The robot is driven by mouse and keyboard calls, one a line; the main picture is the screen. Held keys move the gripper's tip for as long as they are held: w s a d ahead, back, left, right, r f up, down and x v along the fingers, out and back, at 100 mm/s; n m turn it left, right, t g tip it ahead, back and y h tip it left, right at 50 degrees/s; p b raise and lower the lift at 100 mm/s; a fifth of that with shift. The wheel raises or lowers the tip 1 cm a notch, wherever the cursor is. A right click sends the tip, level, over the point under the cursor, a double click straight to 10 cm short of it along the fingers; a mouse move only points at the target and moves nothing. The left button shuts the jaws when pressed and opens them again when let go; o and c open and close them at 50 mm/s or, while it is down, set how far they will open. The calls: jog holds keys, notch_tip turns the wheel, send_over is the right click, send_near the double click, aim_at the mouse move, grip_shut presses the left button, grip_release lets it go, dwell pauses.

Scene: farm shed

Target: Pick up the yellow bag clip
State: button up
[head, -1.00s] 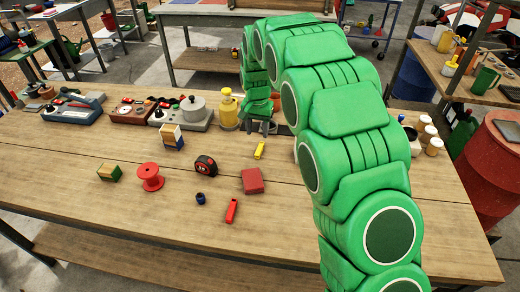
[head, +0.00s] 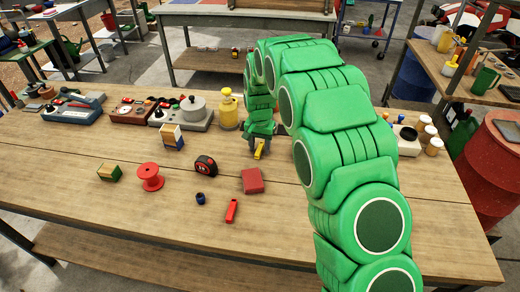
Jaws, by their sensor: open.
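The yellow bag clip (head: 259,150) lies on the wooden workbench (head: 120,225), behind the dark red block. Its upper end is partly hidden by my gripper. My gripper (head: 260,146) points down from the green arm, with its grey fingers low around the yellow clip. The jaws are open. I cannot tell whether either finger touches the clip.
A red block (head: 253,180), a red clip (head: 232,211), a tape measure (head: 206,166), a blue cup-like piece (head: 200,198) and a red spool (head: 150,177) lie nearby. A yellow bottle (head: 228,110) and a grey scale (head: 190,117) stand behind. The bench's front is mostly clear.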

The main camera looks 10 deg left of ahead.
aim_at(260, 149)
jog(key=shift+c, duration=0.5)
grip_shut()
jog(key=shift+r, duration=1.45)
jog(key=shift+s+r, duration=0.15)
jog(key=shift+r, duration=0.2)
jog(key=s+d+r, duration=0.5)
jog(key=s+r, duration=0.4)
jog(key=s, duration=0.3)
jog(key=shift+s+r, duration=0.2)
jog(key=shift+s, duration=0.15)
